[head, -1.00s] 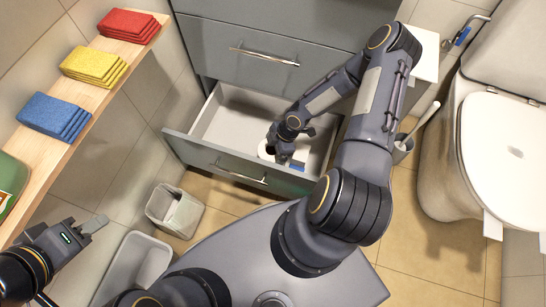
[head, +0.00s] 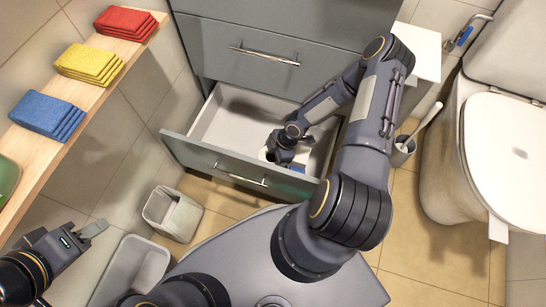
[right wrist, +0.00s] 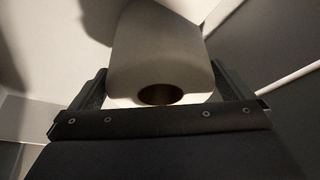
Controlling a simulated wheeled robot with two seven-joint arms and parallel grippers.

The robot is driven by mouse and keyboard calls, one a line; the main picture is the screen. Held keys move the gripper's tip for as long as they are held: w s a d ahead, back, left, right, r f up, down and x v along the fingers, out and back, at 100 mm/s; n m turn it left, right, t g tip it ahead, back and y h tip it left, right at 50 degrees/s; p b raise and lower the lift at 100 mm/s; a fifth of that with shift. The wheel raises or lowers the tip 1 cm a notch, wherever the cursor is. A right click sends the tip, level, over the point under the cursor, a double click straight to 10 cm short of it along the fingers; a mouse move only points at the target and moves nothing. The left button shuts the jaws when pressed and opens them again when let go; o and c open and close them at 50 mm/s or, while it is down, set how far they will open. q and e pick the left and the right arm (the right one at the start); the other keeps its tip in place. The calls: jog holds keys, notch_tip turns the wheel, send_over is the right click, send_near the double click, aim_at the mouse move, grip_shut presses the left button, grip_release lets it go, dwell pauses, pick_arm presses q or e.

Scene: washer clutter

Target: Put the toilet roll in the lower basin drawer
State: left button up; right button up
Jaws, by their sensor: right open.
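The lower basin drawer (head: 240,115) is pulled open below a closed upper drawer. The toilet roll (right wrist: 160,60) shows in the right wrist view, white with its dark core facing the camera; it lies inside the drawer. My right gripper (head: 283,156) reaches into the drawer near its front wall. In the right wrist view its fingers (right wrist: 165,95) are open on either side of the roll. In the head view the gripper hides most of the roll. My left gripper (head: 92,232) is at the lower left, away from the drawer, and its jaws are hard to judge.
A wooden shelf (head: 95,95) with red, yellow and blue cloth stacks runs along the left wall. A small bin (head: 172,213) and a grey tub (head: 130,270) stand on the floor. A toilet (head: 450,170) and a brush holder (head: 402,150) are at right.

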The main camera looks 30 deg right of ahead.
jog(key=s+d+r+m+h+p, duration=0.1)
jog(key=d+r+m+p, duration=0.1)
jog(key=r, duration=1)
jog(key=s+d+r+m+h+p, duration=0.1)
jog(key=d+r+m+h+p, duration=0.15)
jog(key=r, duration=0.85)
jog(key=s+d+r+m+p, duration=0.1)
jog(key=d+r+m, duration=0.15)
jog(key=r, duration=0.95)
jog(key=s+a+r+m+t+y, duration=0.3)
jog(key=s+a+r+m, duration=0.6)
jog(key=s+r, duration=0.3)
jog(key=shift+a+r+m+t, duration=0.4)
jog(key=shift+a+r+t, duration=0.3)
jog(key=shift+a+t, duration=0.1)
jog(key=shift+s, duration=0.1)
